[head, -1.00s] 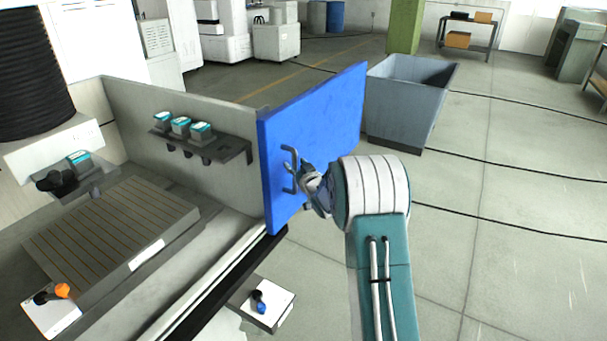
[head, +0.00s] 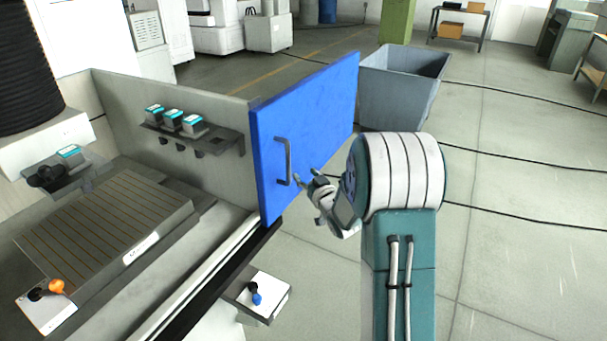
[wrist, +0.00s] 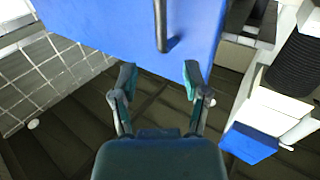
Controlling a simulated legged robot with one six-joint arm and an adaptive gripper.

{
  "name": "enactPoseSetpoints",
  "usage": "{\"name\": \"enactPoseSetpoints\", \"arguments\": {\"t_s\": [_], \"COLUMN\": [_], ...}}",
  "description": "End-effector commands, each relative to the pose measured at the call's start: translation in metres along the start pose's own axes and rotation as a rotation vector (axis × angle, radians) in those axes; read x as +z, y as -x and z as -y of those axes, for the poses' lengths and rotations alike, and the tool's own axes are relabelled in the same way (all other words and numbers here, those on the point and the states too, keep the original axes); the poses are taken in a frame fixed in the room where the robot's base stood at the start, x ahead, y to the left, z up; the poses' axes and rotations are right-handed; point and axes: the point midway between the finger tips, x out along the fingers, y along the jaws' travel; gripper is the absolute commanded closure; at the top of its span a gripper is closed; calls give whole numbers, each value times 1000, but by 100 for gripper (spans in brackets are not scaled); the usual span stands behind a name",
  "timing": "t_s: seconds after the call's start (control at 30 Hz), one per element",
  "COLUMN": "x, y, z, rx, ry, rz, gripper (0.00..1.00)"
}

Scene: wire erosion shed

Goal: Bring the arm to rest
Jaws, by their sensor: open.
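My gripper (head: 308,178) is open and empty, just to the right of the handle on the blue door. It also shows in the wrist view (wrist: 159,82), with its two fingers spread apart and nothing between them. The blue door (head: 325,115) stands swung open at the right end of the machine enclosure. Its dark bar handle (head: 287,162) is apart from my fingers. In the wrist view the door (wrist: 110,22) fills the top, and the handle (wrist: 160,25) lies beyond the fingertips.
A grey bin (head: 400,95) stands behind the door. A rack (head: 195,138) with several teal-topped boxes is on the enclosure wall. A slotted bed (head: 105,225) lies left. A small shelf (head: 270,285) with a blue knob juts out below.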

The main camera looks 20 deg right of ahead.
Motion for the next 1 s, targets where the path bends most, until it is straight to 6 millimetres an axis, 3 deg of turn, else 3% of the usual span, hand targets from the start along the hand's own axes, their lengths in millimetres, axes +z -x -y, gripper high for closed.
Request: {"name": "enactPoseSetpoints", "arguments": {"t_s": [0.27, 0.47, 0.77, 1.0], "x": [-6, -42, -87, -104], "y": [0, 15, 76, 151], "z": [3, 21, 59, 96], "rx": [6, 68, 158, 179], "ry": [7, 45, 63, 43], "rz": [12, 137, 392, 602], "gripper": [41, 41, 41, 41]}}
